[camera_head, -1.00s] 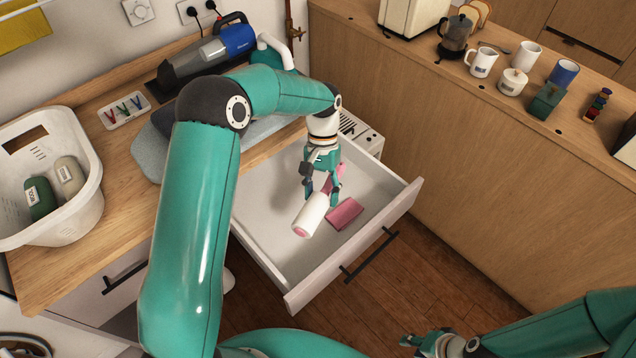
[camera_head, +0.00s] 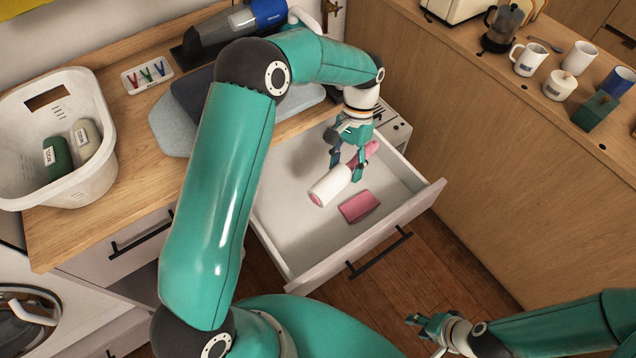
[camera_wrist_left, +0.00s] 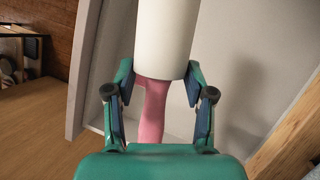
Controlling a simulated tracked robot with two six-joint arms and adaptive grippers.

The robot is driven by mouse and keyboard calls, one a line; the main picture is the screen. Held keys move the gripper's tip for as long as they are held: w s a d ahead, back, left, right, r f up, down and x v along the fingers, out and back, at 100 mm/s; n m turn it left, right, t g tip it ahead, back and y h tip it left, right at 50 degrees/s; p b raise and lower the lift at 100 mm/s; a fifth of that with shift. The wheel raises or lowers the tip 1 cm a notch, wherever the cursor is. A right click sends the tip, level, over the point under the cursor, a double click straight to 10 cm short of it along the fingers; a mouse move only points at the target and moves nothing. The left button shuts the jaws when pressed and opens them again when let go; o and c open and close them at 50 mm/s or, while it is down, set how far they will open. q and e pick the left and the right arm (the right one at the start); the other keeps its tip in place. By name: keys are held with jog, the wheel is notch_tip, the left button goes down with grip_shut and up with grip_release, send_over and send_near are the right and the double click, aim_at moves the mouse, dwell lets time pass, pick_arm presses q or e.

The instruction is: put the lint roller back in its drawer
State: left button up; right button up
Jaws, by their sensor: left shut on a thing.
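The lint roller has a white roll (camera_head: 330,187) and a pink handle (camera_head: 371,149). My left gripper (camera_head: 349,172) is shut on it near where the handle meets the roll. The left wrist view shows the handle (camera_wrist_left: 152,112) between the fingers and the roll (camera_wrist_left: 165,38) beyond them. The roller is over the inside of the open white drawer (camera_head: 290,215); I cannot tell whether it touches the bottom. My right gripper (camera_head: 424,328) is at the lower right, away from the drawer, its jaws too small to judge.
A pink block-like item (camera_head: 358,206) lies in the drawer beside the roll. A white basket (camera_head: 95,170) with two bottles stands on the left worktop. Drawer floor is otherwise largely clear.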

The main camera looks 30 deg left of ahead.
aim_at(329, 175)
pick_arm(q)
jog(key=s+r+m+y, duration=0.1)
jog(key=m, duration=0.1)
jog(key=s+a+m+y+b, duration=0.1)
jog(key=s+m, duration=0.1)
jog(key=m, duration=0.1)
jog(key=s+r+m+y+b, duration=0.1)
jog(key=m, duration=0.2)
jog(key=shift+s+a+r, duration=0.2)
jog(key=shift+r, duration=0.1)
jog(key=s+r+m+t+y+b, duration=0.1)
jog(key=m, duration=0.2)
jog(key=s+a+r+m+t+y+b, duration=0.1)
jog(key=s+m, duration=0.1)
jog(key=m, duration=0.2)
jog(key=s+a+m+t+y, duration=0.1)
jog(key=s+m, duration=0.1)
jog(key=m, duration=0.1)
jog(key=shift+a+r+m+b, duration=0.25)
jog(key=shift+r+m+b, duration=0.05)
jog(key=shift+r+b, duration=0.1)
jog(key=shift+s+a+r+m+t, duration=0.15)
jog(key=shift+m+t, duration=0.15)
jog(key=shift+m, duration=0.5)
notch_tip(329, 175, down, 20)
jog(key=shift+r+b, duration=0.1)
jog(key=shift+b, duration=0.45)
jog(key=shift+f, duration=0.25)
jog(key=o, duration=1.1)
jog(key=shift+r, duration=0.1)
